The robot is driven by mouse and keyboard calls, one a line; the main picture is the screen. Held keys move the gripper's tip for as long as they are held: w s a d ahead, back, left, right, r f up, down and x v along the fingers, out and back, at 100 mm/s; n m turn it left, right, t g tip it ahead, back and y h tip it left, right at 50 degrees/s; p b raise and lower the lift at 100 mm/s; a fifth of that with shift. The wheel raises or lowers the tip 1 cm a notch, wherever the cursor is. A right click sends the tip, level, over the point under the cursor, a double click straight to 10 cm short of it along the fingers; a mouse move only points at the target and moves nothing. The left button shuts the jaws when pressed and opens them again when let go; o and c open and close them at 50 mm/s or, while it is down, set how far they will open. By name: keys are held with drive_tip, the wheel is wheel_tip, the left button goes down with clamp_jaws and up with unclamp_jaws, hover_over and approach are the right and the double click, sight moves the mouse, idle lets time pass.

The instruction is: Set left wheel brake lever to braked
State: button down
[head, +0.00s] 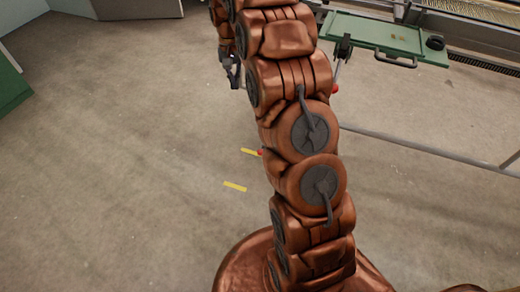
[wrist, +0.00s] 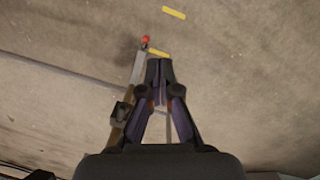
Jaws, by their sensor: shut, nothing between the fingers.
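A brake lever (wrist: 136,70) with a red knob (wrist: 145,40) shows in the wrist view, just left of my gripper's fingertips. Its shaft runs down-left to a dark pivot (wrist: 120,112). My gripper (wrist: 160,66) has its fingertips together and holds nothing; I cannot tell whether it touches the lever. In the head view, one red knob (head: 261,152) peeks out at the left edge of my arm, its shaft hidden. Another red knob (head: 335,88) shows right of my arm, below a dark bracket. A dark part at the upper left of my arm looks like my gripper (head: 232,75).
Two yellow floor marks (head: 235,186) lie left of my arm. A green tray (head: 385,38) with a handle and a metal frame bar (head: 430,150) stand to the right. The floor (head: 120,150) on the left is clear, with a green object (head: 10,85) at the edge.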

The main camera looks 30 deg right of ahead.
drive_tip(key=w+d+f+m+b, duration=0.1)
drive_tip(key=w+d+f+b, duration=0.2)
drive_tip(key=f, duration=0.9)
drive_tip(key=w+d+f+m+b, duration=0.1)
drive_tip(key=w+d+f+b, duration=0.2)
drive_tip(key=f, duration=0.8)
drive_tip(key=w+d+f+m+b, duration=0.2)
drive_tip(key=w+d+f+b, duration=0.1)
drive_tip(key=d+f+b, duration=0.4)
drive_tip(key=d+f, duration=0.3)
drive_tip(key=f, duration=0.2)
drive_tip(key=shift+f, duration=0.35)
drive_tip(key=shift+w, duration=0.1)
drive_tip(key=shift+s+a+f+b, duration=0.35)
drive_tip(key=shift+s+f+b, duration=0.35)
drive_tip(key=shift+f, duration=1.35)
drive_tip(key=shift+s+a+f+b, duration=0.45)
drive_tip(key=shift+f+b, duration=0.4)
drive_tip(key=shift+f, duration=1.2)
drive_tip(key=shift+s+a+f+b, duration=0.25)
drive_tip(key=shift+s+f+b, duration=0.5)
drive_tip(key=shift+f, duration=1.3)
drive_tip(key=shift+w, duration=0.15)
drive_tip(key=shift+a, duration=0.15)
drive_tip(key=shift+a, duration=0.15)
